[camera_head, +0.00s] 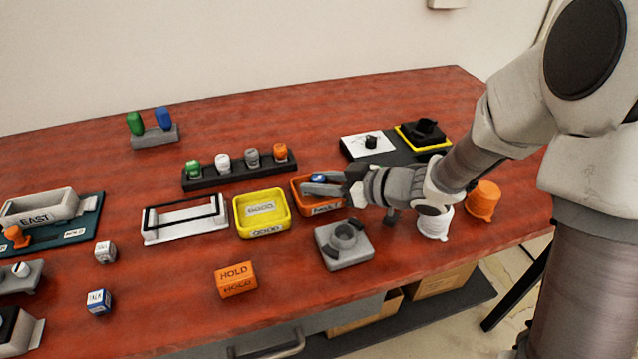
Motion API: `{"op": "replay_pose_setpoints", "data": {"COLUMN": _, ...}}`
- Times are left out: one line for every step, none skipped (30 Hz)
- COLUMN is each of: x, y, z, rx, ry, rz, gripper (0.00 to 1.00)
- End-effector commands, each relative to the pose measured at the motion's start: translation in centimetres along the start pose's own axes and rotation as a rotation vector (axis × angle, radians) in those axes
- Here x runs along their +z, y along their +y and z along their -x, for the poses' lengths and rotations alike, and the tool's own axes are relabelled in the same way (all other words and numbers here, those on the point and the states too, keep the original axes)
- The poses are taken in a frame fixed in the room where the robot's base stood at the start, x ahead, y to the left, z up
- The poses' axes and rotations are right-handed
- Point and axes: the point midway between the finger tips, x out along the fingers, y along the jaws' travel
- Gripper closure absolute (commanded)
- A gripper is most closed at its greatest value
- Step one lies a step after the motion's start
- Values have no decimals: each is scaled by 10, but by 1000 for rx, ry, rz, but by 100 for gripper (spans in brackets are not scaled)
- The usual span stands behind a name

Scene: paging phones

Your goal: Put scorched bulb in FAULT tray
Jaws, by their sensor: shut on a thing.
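My gripper (322,186) reaches in from the right and is over the orange tray (300,206). Its jaws are shut on a small blue-topped thing (319,179), mostly hidden between the fingers. I cannot tell from this view whether it is the scorched bulb, or whether it touches the tray. The gripper hides part of the tray's inside and right side. A yellow tray (240,217) marked GOOD stands just left of it.
A dark rack (230,177) with several coloured bulb-like pieces stands behind the trays. A grey socket block (343,255) is in front of the orange tray. White (434,222) and orange (483,202) cups stand right, under my arm. An orange HOLD block (236,280) lies near the front edge.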

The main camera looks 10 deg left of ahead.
Motion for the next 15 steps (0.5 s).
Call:
{"op": "replay_pose_setpoints", "data": {"x": -1, "y": 0, "z": 0, "rx": 0, "ry": 0, "rz": 0, "gripper": 100}}
{"op": "replay_pose_setpoints", "data": {"x": 0, "y": 0, "z": 0, "rx": 0, "ry": 0, "rz": 0, "gripper": 100}}
{"op": "replay_pose_setpoints", "data": {"x": 0, "y": 0, "z": 0, "rx": 0, "ry": 0, "rz": 0, "gripper": 100}}
{"op": "replay_pose_setpoints", "data": {"x": 1, "y": 0, "z": 0, "rx": 0, "ry": 0, "rz": 0, "gripper": 100}}
{"op": "replay_pose_setpoints", "data": {"x": 2, "y": 0, "z": -1, "rx": 0, "ry": 0, "rz": 0, "gripper": 100}}
{"op": "replay_pose_setpoints", "data": {"x": 4, "y": 0, "z": -1, "rx": 0, "ry": 0, "rz": 0, "gripper": 100}}
{"op": "replay_pose_setpoints", "data": {"x": 3, "y": 0, "z": -1, "rx": 0, "ry": 0, "rz": 0, "gripper": 59}}
{"op": "replay_pose_setpoints", "data": {"x": 2, "y": 0, "z": -1, "rx": 0, "ry": 0, "rz": 1, "gripper": 54}}
{"op": "replay_pose_setpoints", "data": {"x": 2, "y": 0, "z": -1, "rx": 0, "ry": 0, "rz": 1, "gripper": 50}}
{"op": "replay_pose_setpoints", "data": {"x": 2, "y": 0, "z": -1, "rx": 0, "ry": 0, "rz": 1, "gripper": 50}}
{"op": "replay_pose_setpoints", "data": {"x": 2, "y": 0, "z": -1, "rx": 0, "ry": 0, "rz": 1, "gripper": 50}}
{"op": "replay_pose_setpoints", "data": {"x": 2, "y": 0, "z": -1, "rx": 0, "ry": 0, "rz": 1, "gripper": 50}}
{"op": "replay_pose_setpoints", "data": {"x": 2, "y": 0, "z": -1, "rx": 0, "ry": 0, "rz": 1, "gripper": 50}}
{"op": "replay_pose_setpoints", "data": {"x": 2, "y": 0, "z": -1, "rx": 0, "ry": 0, "rz": 1, "gripper": 50}}
{"op": "replay_pose_setpoints", "data": {"x": 2, "y": 0, "z": -1, "rx": 0, "ry": 0, "rz": 1, "gripper": 50}}
